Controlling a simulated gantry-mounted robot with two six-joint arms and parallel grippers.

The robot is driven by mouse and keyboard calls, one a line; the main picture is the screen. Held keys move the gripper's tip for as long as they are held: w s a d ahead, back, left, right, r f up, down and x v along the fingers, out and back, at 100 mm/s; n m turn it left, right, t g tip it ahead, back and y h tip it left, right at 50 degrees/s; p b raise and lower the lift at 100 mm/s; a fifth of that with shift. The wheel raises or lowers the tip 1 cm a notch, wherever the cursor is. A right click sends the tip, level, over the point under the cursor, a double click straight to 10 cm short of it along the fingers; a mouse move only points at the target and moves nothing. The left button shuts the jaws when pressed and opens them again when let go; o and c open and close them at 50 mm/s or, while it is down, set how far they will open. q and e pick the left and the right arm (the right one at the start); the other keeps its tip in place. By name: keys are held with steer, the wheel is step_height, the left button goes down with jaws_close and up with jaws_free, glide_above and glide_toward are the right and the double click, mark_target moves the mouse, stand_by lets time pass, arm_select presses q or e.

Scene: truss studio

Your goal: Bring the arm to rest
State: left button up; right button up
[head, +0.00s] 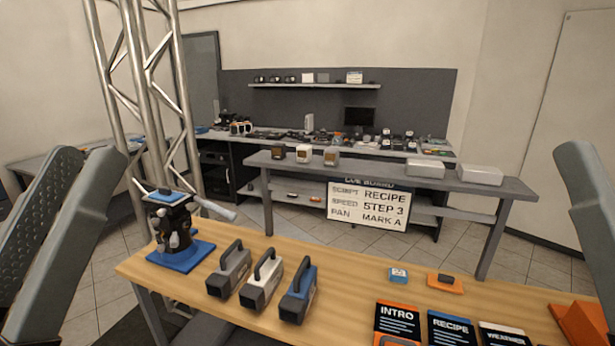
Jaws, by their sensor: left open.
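My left gripper (88,165) is at the left edge of the head view, raised beside the left end of the wooden table (350,275). Its two grey fingers stand apart, and no object shows between them. At the right edge, a grey finger of my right gripper (590,190) shows. The rest of that gripper is cut off by the frame, so its opening cannot be judged.
On the table are a black device on a blue base (180,255), several handled blocks (262,283), small blue (398,275) and orange (445,284) items, and cards (397,322). A grey bench (385,170) and a metal truss (150,90) stand behind.

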arm_select(q)
steer(key=s+a+n+t+y, duration=0.2)
steer(key=a+y, duration=0.2)
steer(key=y, duration=0.3)
step_height(320, 180, up, 39)
steer(key=h+p, duration=0.1)
steer(key=p, duration=3.7)
steer(key=shift+w+d+f+g, duration=0.15)
steer(key=shift+w+g, duration=0.15)
steer(key=shift+w, duration=0.15)
steer(key=shift+f, duration=0.2)
step_height(320, 180, down, 55)
steer(key=b, duration=5.5)
